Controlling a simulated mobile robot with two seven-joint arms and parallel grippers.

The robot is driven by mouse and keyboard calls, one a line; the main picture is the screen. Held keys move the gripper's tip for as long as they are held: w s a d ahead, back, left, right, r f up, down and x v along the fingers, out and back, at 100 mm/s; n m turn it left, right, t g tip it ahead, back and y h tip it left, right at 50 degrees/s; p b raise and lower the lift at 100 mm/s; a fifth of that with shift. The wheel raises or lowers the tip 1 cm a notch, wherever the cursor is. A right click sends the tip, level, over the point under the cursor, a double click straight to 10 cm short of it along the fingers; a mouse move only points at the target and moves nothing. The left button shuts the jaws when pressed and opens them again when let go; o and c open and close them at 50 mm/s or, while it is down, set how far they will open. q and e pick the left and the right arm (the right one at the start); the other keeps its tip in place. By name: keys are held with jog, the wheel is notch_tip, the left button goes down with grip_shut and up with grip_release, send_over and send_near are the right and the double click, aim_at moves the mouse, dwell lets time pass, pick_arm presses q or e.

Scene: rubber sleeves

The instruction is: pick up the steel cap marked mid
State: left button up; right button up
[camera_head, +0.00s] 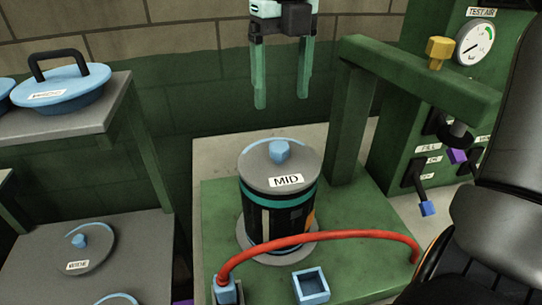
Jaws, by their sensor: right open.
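The steel cap marked MID (254,172) is a round grey lid with a blue knob (279,151) on top and a white label at its front. It sits on top of an upright dark cylinder (256,215) with a teal band. My right gripper (281,102) points down above the cap, with its two green fingers spread apart and nothing between them. A gap shows between the fingertips and the knob in the picture. My left gripper is not in view.
A green frame (347,125) with a crossbar stands right of the cylinder, before a gauge (473,42) panel. A red hose (320,238) arcs across the cylinder's front. Shelves at left hold a blue handled lid (62,93) and a grey cap (88,246).

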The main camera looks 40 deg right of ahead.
send_over(279, 145)
jog(key=f, duration=0.4)
jog(key=shift+d+f, duration=0.15)
jog(key=shift+d, duration=0.15)
jog(key=shift+a+f+p, duration=0.15)
jog(key=shift+f+p, duration=0.05)
jog(key=shift+f, duration=1.25)
jog(key=shift+a+f+p, duration=0.15)
jog(key=shift+f+p, duration=0.05)
jog(key=shift+f, duration=1.2)
grip_shut()
jog(key=shift+r, duration=0.1)
